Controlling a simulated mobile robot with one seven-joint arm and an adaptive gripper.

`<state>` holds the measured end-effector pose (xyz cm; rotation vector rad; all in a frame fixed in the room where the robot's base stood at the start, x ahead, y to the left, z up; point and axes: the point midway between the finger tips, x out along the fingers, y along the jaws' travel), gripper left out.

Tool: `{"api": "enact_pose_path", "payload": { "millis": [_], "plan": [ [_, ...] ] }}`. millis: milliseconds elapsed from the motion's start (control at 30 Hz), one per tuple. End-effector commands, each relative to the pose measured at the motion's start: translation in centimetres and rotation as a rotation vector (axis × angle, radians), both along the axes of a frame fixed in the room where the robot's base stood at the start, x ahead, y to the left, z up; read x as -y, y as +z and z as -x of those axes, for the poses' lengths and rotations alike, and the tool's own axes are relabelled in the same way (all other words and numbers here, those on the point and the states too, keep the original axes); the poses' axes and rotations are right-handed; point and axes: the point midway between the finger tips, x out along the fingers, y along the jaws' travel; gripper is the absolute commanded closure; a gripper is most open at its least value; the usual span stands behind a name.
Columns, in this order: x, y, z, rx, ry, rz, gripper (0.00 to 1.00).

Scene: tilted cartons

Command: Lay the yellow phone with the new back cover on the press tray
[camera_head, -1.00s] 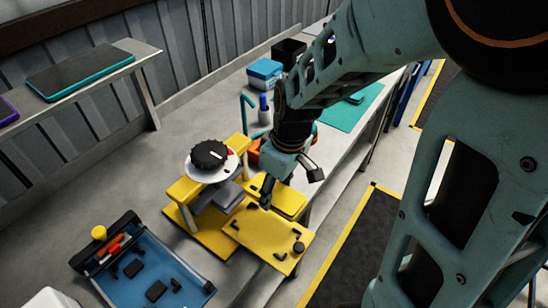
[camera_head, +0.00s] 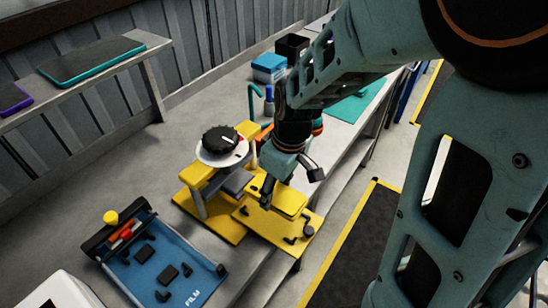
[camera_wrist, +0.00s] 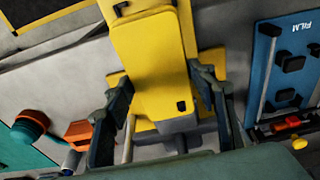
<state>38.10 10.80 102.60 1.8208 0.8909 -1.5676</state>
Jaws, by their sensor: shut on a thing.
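My gripper (camera_head: 291,183) is shut on the yellow phone (camera_head: 276,201). In the wrist view my gripper (camera_wrist: 163,95) has one finger on each long side of the phone (camera_wrist: 152,60), whose back shows a small dark camera cutout. The yellow press tray (camera_head: 262,227) lies below the phone, which covers much of it. Black clips show around the phone's edges. I cannot tell whether the phone touches the tray. The press (camera_head: 199,172) stands just left of the tray, with a black knob (camera_head: 221,139) on a white disc.
A blue film tray (camera_head: 190,262) with black and red parts lies at lower left. A blue box (camera_head: 269,67), a black bin (camera_head: 292,46) and a teal mat (camera_head: 352,107) are farther back. A shelf (camera_head: 105,80) runs along the left wall.

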Motion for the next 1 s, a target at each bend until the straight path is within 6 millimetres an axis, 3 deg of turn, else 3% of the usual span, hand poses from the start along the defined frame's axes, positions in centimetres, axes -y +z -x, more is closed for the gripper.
{"api": "enact_pose_path", "payload": {
  "millis": [800, 1000],
  "plan": [
    [0.0, -6.9, 0.0, 0.0, 0.0, 0.0, 0.78],
    [0.0, -7.8, 0.0, 0.001, 0.0, 0.001, 0.78]
  ]
}}
